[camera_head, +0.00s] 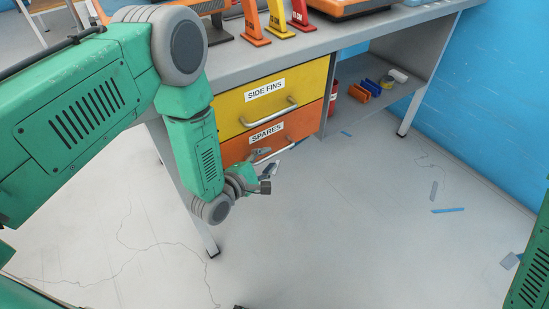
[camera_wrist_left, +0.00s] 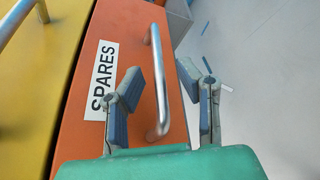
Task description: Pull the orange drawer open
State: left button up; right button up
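The orange drawer (camera_head: 298,128), labelled SPARES, sits below a yellow drawer and looks flush with it, so it appears closed. In the left wrist view its orange front (camera_wrist_left: 125,25) fills the middle, with the silver bar handle (camera_wrist_left: 160,80) standing off it. My left gripper (camera_head: 268,172) is at the drawer front, by the handle. In the left wrist view the left gripper (camera_wrist_left: 168,98) is open, with one finger on each side of the handle's lower part. I cannot tell if either finger touches it. My right gripper is not in view; part of my right arm shows at the right edge.
The yellow SIDE FINS drawer (camera_head: 290,90) has its own bar handle just above. The grey workbench (camera_head: 350,35) holds orange, yellow and red fins. A lower shelf (camera_head: 385,105) to the right carries small rolls. The floor (camera_head: 370,230) in front is mostly clear, with a few scraps.

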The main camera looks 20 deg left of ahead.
aim_at(273, 156)
pick_arm(q)
jog(key=x, duration=0.2)
jog(key=shift+w+f+b, duration=0.2)
jog(key=shift+w+b, duration=0.1)
jog(key=shift+w, duration=0.1)
jog(key=shift+w+d+r, duration=0.1)
jog(key=shift+d, duration=0.3)
jog(key=c, duration=0.7)
jog(key=shift+a, duration=0.2)
grip_shut()
